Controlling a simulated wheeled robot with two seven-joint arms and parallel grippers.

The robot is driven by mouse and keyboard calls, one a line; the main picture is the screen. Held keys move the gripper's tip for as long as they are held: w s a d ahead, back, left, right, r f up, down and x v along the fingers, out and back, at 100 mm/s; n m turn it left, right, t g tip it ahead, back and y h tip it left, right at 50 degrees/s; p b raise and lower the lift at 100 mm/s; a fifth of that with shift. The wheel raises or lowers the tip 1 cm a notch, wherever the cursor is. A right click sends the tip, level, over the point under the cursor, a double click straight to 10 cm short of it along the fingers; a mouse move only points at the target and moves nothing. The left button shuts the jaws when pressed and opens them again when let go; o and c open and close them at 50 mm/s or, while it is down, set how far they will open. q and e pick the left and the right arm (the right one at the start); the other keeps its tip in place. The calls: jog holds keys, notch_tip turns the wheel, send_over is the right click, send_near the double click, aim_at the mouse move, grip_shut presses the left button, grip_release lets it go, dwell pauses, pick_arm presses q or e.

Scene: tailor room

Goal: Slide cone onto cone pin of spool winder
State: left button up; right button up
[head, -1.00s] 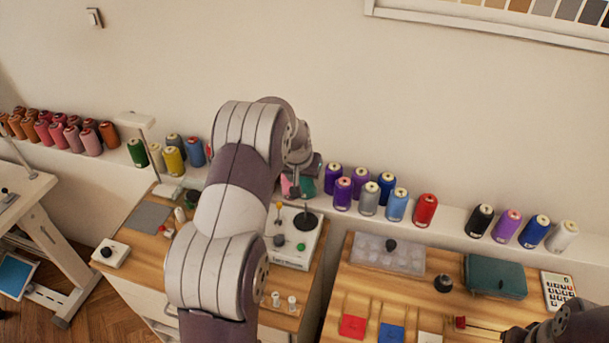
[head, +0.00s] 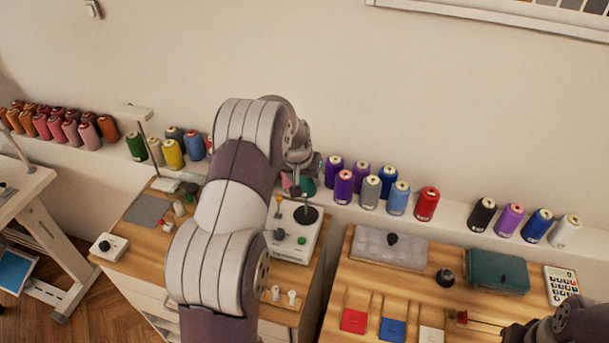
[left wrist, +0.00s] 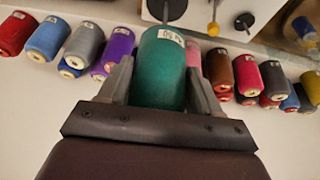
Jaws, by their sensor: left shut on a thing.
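The teal cone (left wrist: 160,85) is between the fingers of my left gripper (left wrist: 158,70) in the left wrist view, which is shut on it. In the head view the cone (head: 308,186) shows small, partly behind my left arm. The white spool winder (head: 290,238) stands on the wooden cabinet, with a dark round disc (head: 306,215) and a thin dark pin (head: 306,199). The cone appears above the disc, close to the pin top; whether they touch I cannot tell. Part of the winder (left wrist: 235,12) also shows in the left wrist view. My right gripper cannot be made out.
Several thread cones stand along the wall ledge, such as a red one (head: 427,204) and a yellow one (head: 173,154).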

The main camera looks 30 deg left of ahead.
aim_at(305, 184)
pick_arm(q)
jog(key=shift+f+b, duration=1)
jog(key=shift+f, duration=0.5)
jog(key=shift+f, duration=0.1)
jog(key=shift+f+b, duration=2.45)
jog(key=shift+f, duration=0.9)
jog(key=o, duration=1.2)
jog(key=shift+r, duration=0.1)
jog(key=b+v, duration=0.1)
jog(key=v, duration=1.1)
jog(key=shift+s+r, duration=0.1)
jog(key=shift+r, duration=0.25)
